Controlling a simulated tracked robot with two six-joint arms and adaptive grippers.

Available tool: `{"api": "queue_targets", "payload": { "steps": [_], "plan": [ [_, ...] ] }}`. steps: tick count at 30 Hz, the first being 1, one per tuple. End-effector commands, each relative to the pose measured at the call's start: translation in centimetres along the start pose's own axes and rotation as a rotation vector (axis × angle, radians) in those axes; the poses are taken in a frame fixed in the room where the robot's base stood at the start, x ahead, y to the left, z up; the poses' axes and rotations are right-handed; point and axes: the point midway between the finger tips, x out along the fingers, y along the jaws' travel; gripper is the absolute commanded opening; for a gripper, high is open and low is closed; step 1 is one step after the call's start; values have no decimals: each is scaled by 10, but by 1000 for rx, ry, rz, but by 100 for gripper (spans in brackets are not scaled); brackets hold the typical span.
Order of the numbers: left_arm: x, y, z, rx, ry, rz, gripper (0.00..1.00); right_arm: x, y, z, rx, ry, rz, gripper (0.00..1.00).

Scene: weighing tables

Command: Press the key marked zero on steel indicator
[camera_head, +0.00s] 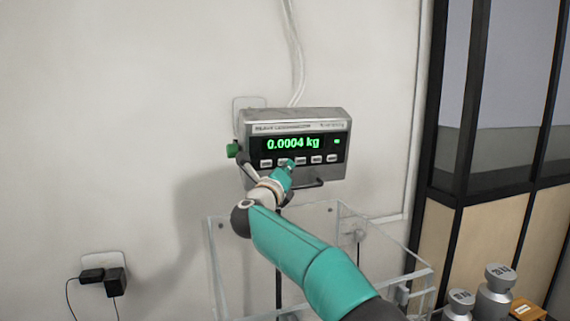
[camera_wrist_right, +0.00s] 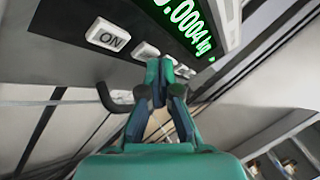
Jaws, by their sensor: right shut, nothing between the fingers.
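The steel indicator (camera_head: 251,122) is mounted on the wall, its green display (camera_head: 293,143) reading 0.0004 kg. A row of several pale keys runs below the display. In the right wrist view one key (camera_wrist_right: 108,35) reads ON; another key (camera_wrist_right: 146,50) is partly covered by my fingers and its mark is not legible. I cannot pick out the zero key. My right gripper (camera_head: 289,166) is shut and empty, its tips at the key row, left of its middle. In the right wrist view the gripper (camera_wrist_right: 163,72) tips overlap the keys; contact is unclear. My left gripper is out of view.
A clear-walled box (camera_head: 216,262) stands below the indicator. Metal weights (camera_head: 495,292) stand at the lower right, near a dark-framed partition (camera_head: 450,130). A socket with black plugs (camera_head: 115,281) is at the lower left. The wall left of the indicator is bare.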

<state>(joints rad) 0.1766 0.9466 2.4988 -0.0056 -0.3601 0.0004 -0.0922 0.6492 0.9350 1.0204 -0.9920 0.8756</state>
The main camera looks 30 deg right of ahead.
Motion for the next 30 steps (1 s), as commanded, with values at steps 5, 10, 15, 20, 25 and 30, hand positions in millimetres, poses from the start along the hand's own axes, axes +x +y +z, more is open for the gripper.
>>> {"api": "queue_targets", "payload": {
  "steps": [5,10,15,20,25,30],
  "plan": [
    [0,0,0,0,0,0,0,1,1,1,0,0,0,0],
    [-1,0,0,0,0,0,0,3,2,2,0,1,0,0],
    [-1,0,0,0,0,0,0,5,2,2,0,1,-1,0],
    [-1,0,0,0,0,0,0,6,3,3,0,0,0,0],
    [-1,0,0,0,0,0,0,6,3,3,0,0,0,0],
    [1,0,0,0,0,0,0,5,3,2,0,0,0,0]
  ]
}}
